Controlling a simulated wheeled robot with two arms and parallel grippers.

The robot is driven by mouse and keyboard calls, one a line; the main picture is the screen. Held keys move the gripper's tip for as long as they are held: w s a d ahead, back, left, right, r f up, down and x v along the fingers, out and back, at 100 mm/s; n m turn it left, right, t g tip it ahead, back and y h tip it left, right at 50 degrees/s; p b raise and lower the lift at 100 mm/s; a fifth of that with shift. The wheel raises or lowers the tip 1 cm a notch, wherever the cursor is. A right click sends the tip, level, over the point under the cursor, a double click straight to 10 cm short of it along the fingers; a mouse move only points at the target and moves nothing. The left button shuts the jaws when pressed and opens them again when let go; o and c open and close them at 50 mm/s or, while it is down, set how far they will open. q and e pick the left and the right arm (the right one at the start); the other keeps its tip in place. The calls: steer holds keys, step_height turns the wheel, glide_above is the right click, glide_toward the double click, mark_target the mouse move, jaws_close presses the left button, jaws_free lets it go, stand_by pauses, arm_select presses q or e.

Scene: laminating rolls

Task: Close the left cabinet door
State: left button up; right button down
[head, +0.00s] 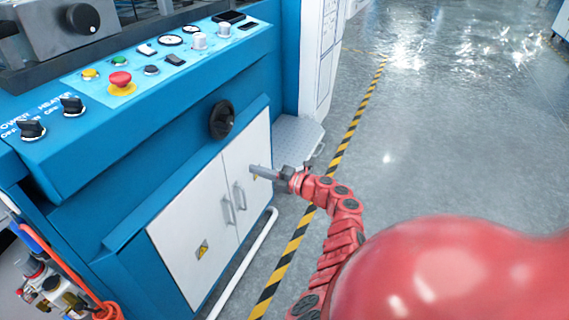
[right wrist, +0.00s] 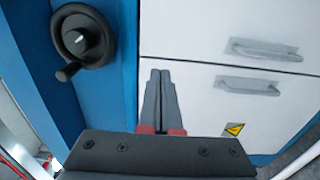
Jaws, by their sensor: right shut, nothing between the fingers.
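The cabinet's left door (head: 185,235) is a white panel with a vertical handle and a yellow warning label. It looks flush with the right door (head: 245,150); I cannot tell if a slight gap is left. My left gripper is out of view.
A black handwheel (head: 222,119) sticks out above the doors. A blue control panel (head: 150,75) with buttons and knobs tops the machine. A white pipe (head: 246,262) runs along the floor in front. Grey floor (head: 430,150) beyond the striped tape is clear.

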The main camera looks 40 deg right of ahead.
steer(key=s+d+b, duration=0.2)
steer(key=d, duration=0.5)
steer(key=shift+s+d, duration=0.15)
steer(key=shift+s, duration=0.25)
steer(key=shift+f, duration=0.1)
